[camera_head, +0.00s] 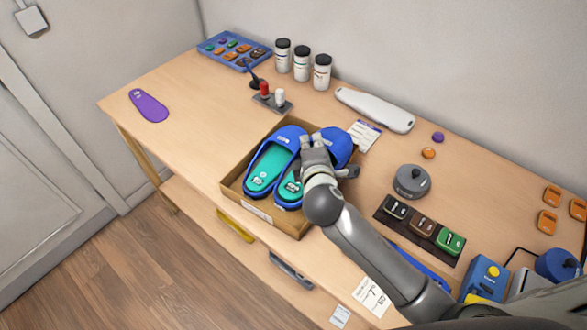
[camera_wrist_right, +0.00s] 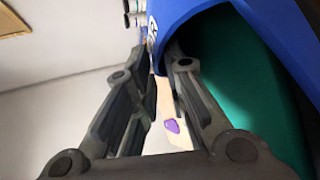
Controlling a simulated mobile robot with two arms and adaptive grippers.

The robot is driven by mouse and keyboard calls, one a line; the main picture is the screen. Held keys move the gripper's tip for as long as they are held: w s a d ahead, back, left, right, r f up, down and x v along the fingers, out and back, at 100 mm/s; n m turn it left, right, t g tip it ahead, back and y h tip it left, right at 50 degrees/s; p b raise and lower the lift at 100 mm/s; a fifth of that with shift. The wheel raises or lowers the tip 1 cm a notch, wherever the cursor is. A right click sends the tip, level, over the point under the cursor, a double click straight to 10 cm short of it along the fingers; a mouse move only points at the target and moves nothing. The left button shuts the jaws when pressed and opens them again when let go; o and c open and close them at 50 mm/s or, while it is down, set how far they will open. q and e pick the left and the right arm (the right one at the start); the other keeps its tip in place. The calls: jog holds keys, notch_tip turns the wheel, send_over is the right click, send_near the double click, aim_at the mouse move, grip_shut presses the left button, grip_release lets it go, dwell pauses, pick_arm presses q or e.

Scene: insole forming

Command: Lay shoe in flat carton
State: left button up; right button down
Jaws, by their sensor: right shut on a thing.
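The flat carton (camera_head: 231,187) is an open, shallow brown box near the table's front edge. Two blue shoes with teal insoles are at it. The left shoe (camera_head: 266,168) lies inside along the left wall. The other shoe (camera_head: 341,146) is beside it, partly hidden by my right gripper (camera_head: 314,150). That gripper is shut on this shoe's blue upper. In the right wrist view, the blue shoe (camera_wrist_right: 240,40) fills the upper right, with its edge by the fingers (camera_wrist_right: 158,70). Whether the held shoe touches the carton floor is hidden. My left gripper is out of view.
Behind the carton are a small joystick stand (camera_head: 272,100), several white jars and a blue tray (camera_head: 234,50). A purple insole-shaped piece (camera_head: 149,105) lies at left. A grey round weight (camera_head: 411,181) and dark sample board (camera_head: 421,228) stand right.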

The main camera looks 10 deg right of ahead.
jog(key=w, duration=0.2)
jog(key=shift+w+r, duration=0.4)
jog(key=shift+n+y, duration=0.3)
notch_tip(320, 180, down, 5)
jog(key=shift+d+f+p, duration=0.1)
jog(key=shift+f+p, duration=0.05)
jog(key=shift+p, duration=0.2)
jog(key=shift+f, duration=2.3)
jog(key=c, duration=1.5)
grip_release()
jog(key=shift+f, duration=0.1)
jog(key=shift+o, duration=0.2)
jog(key=b+v, duration=0.1)
jog(key=v, duration=1.1)
jog(key=shift+b, duration=0.35)
